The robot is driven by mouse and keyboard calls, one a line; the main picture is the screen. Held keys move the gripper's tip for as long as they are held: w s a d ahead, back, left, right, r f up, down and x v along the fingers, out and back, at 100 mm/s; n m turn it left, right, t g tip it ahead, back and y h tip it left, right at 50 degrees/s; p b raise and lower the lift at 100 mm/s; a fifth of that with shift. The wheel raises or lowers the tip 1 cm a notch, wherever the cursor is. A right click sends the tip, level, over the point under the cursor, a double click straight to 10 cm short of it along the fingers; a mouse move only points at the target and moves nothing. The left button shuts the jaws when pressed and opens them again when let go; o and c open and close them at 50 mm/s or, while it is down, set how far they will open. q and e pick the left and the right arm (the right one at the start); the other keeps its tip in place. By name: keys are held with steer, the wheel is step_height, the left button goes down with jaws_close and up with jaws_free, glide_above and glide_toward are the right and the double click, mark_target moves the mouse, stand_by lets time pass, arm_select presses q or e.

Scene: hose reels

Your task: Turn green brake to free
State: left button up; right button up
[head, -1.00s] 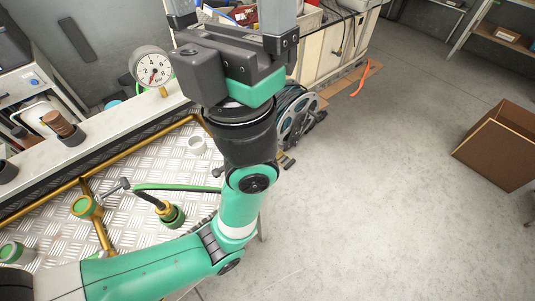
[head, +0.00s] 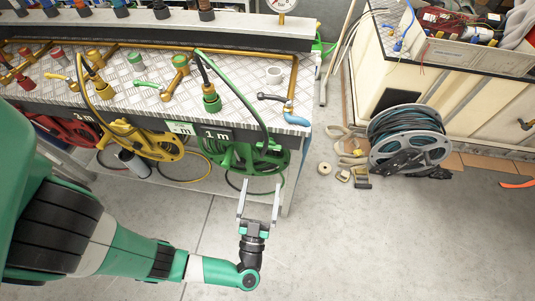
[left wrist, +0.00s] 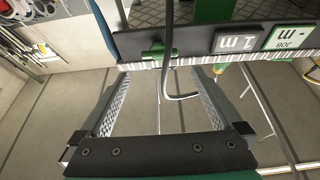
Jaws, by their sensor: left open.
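The green hose reel (head: 240,155) hangs under the bench's front edge, below the "1 m" plate (head: 217,135). In the left wrist view, a small green lever (left wrist: 155,51), which looks like the green brake, sits on the dark front rail. I cannot clearly make the lever out in the head view, nor read its setting. My left gripper (head: 260,185) is open and empty in front of and below the green reel. In the left wrist view its spread fingers (left wrist: 160,76) point toward the rail, with the lever ahead between them and apart from them.
A yellow reel (head: 150,142) is left of the green one. A loose grey reel (head: 410,135) stands on the right. The floor in front is clear.

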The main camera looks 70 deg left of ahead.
mark_target(269, 144)
arm_select(q)
steer(key=b+x, duration=0.1)
steer(key=x, duration=1)
steer(key=c, duration=1)
arm_select(e)
steer(key=shift+d+f, duration=0.15)
steer(key=shift+f, duration=0.35)
